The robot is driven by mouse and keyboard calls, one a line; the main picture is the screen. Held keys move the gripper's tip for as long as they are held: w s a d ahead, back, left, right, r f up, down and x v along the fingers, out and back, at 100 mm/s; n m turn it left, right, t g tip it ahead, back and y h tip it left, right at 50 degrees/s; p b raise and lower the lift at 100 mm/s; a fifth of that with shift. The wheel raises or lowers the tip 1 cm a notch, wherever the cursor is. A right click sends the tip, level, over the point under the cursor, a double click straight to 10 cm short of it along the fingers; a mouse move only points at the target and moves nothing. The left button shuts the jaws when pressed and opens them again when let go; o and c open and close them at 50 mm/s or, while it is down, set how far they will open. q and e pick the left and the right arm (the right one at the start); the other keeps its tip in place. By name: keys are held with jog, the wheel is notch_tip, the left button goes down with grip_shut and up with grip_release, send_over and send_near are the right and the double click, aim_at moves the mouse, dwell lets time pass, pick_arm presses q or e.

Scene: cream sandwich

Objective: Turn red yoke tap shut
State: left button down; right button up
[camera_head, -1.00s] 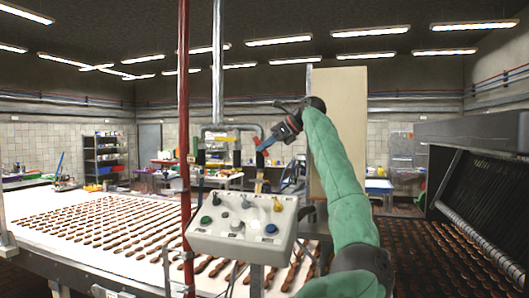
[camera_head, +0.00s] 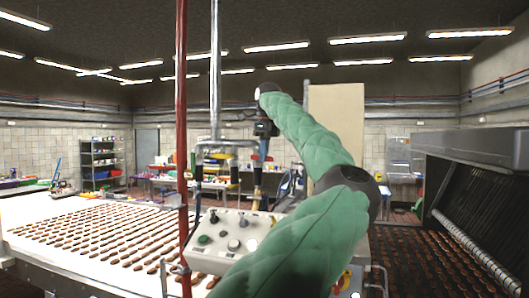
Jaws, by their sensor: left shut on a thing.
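My left gripper (camera_head: 264,134) points down from the end of the green-sleeved arm, in the upper middle of the view. It is shut on the red yoke tap (camera_head: 256,157), of which a small red part shows just below the jaws. The tap sits at the top of an upright pipe, right of the shiny vertical pipe and behind the control panel. The jaws and wrist hide most of the tap, so its exact angle cannot be told. My right gripper is not in view.
A grey control panel (camera_head: 228,238) with several knobs stands in front, partly covered by my arm. A red vertical pole (camera_head: 182,120) rises to its left. A white conveyor (camera_head: 60,225) carries rows of brown pieces. A beige board (camera_head: 336,125) stands right of the tap.

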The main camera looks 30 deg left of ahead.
pick_arm(q)
jog(key=shift+a+h, duration=0.1)
jog(key=shift+h, duration=0.5)
jog(key=c, duration=1.9)
grip_release()
jog(key=shift+a, duration=0.1)
jog(key=shift+r, duration=0.1)
jog(key=shift+r, duration=0.45)
notch_tip(320, 180, up, 5)
jog(key=shift+a+f+b, duration=0.1)
jog(key=shift+b, duration=0.55)
jog(key=shift+r, duration=0.95)
